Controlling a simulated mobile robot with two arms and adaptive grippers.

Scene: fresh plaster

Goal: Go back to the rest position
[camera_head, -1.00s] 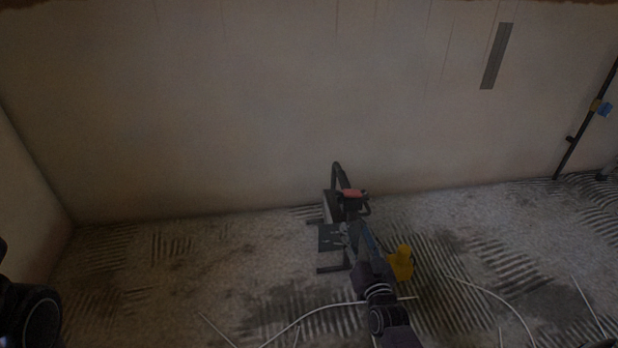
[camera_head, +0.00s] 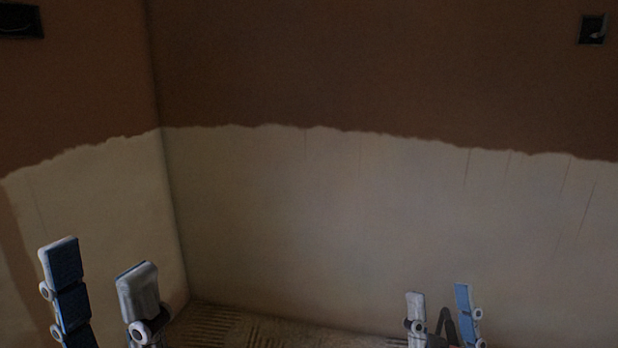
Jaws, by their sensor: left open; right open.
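My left gripper (camera_head: 100,284) is at the lower left, pointing up, with its two padded fingers spread apart and nothing between them. My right gripper (camera_head: 438,306) is at the bottom right of centre, also pointing up, its two fingers apart. No object is held in it; a dark shape shows between the fingers low down, and I cannot tell what it is. Both grippers stand in front of the walls, and their lower parts are cut off by the frame's bottom edge.
The walls meet at a corner on the left. They are pale plaster (camera_head: 330,220) below and brown (camera_head: 350,70) above. Dark boxes sit on the walls at upper left (camera_head: 20,21) and upper right (camera_head: 592,29). A strip of floor (camera_head: 240,326) shows below.

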